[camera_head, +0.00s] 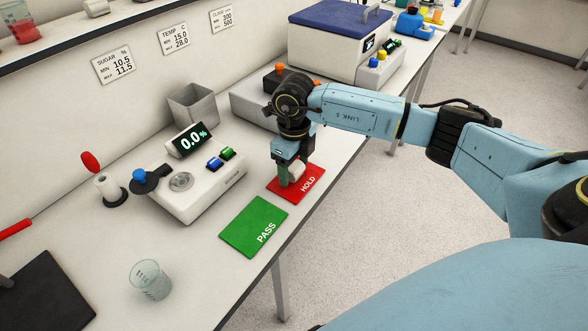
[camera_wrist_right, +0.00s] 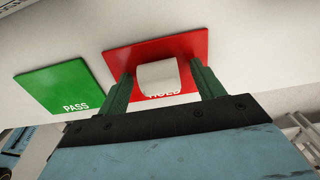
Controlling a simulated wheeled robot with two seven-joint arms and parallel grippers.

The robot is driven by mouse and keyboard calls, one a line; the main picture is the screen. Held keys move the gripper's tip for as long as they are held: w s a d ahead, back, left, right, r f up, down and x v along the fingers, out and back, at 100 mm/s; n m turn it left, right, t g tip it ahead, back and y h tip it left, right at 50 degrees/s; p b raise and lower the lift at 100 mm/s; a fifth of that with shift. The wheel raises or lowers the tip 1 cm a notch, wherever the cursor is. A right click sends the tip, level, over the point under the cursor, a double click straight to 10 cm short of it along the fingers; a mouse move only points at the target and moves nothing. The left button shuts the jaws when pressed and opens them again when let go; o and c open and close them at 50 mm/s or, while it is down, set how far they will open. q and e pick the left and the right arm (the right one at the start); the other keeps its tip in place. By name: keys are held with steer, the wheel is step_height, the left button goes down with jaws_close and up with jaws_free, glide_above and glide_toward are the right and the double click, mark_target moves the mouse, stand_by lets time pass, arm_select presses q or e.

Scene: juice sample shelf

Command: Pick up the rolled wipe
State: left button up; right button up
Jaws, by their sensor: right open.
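The rolled wipe (camera_wrist_right: 158,78), a small white roll, is at the red HOLD card (camera_wrist_right: 110,58) in the right wrist view. It also shows in the head view (camera_head: 297,171), partly hidden by my right gripper. My right gripper (camera_head: 289,178) is low over the HOLD card, pointing down. Its green fingers stand apart, one on each side of the roll in the right wrist view. The jaws are open, and I cannot tell whether either finger touches the roll. My left gripper is not in view.
The green PASS card (camera_head: 254,227) lies beside the HOLD card. A white meter (camera_head: 188,190) with a display stands left of it. A grey bin (camera_head: 192,106) stands behind. A glass beaker (camera_head: 150,281) is at the front left. The bench's front edge is close to both cards.

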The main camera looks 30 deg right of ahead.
steer(key=shift+f, duration=0.1)
steer(key=shift+c, duration=0.2)
steer(key=c, duration=1)
